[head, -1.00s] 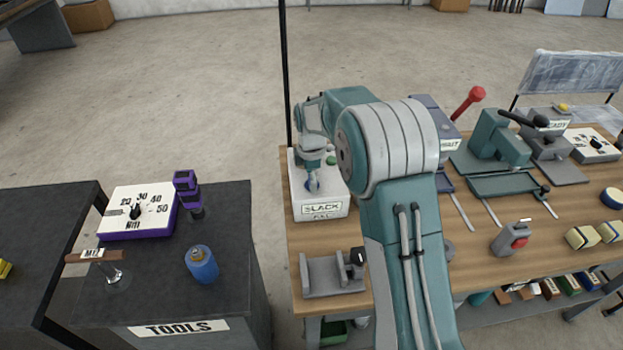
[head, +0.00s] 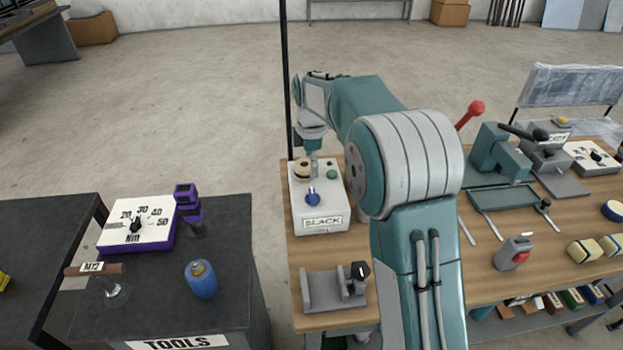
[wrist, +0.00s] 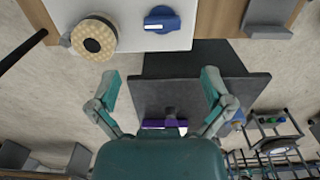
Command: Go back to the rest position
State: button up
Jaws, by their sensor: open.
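My gripper (wrist: 159,80) is open in the wrist view, its two teal fingers spread wide with nothing between them. In the head view my gripper (head: 312,158) hangs near the far edge of the white box labelled SLACK (head: 318,222), and its fingers are too small there to make out. The box carries a blue knob (head: 312,198), a green button (head: 332,174) and a tan round knob (head: 302,171). In the wrist view the blue knob (wrist: 162,19) and tan knob (wrist: 94,36) lie beyond the fingertips, apart from them.
A grey fixture (head: 335,290) stands in front of the box on the wooden bench (head: 480,268). A thin black post (head: 286,80) rises just left of my gripper. The dark tools cabinet (head: 235,255) holds a torque dial box (head: 138,226) and blue canister (head: 201,279). Open floor lies behind.

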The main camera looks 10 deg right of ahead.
jog(key=shift+r, duration=0.95)
jog(key=s+d+r+m+t, duration=0.2)
jog(key=s+r+m, duration=0.3)
jog(key=s, duration=0.4)
jog(key=s+d+r+m+t, duration=0.1)
jog(key=s+d+r+m, duration=0.25)
jog(key=s+r, duration=0.35)
jog(key=s+d+f+m+t, duration=0.1)
jog(key=s+f+m, duration=0.4)
jog(key=s, duration=1.3)
jog(key=m+t, duration=0.1)
jog(key=m, duration=0.3)
jog(key=shift+d+m+t, duration=0.2)
jog(key=shift+m+t, duration=0.1)
jog(key=shift+m, duration=0.05)
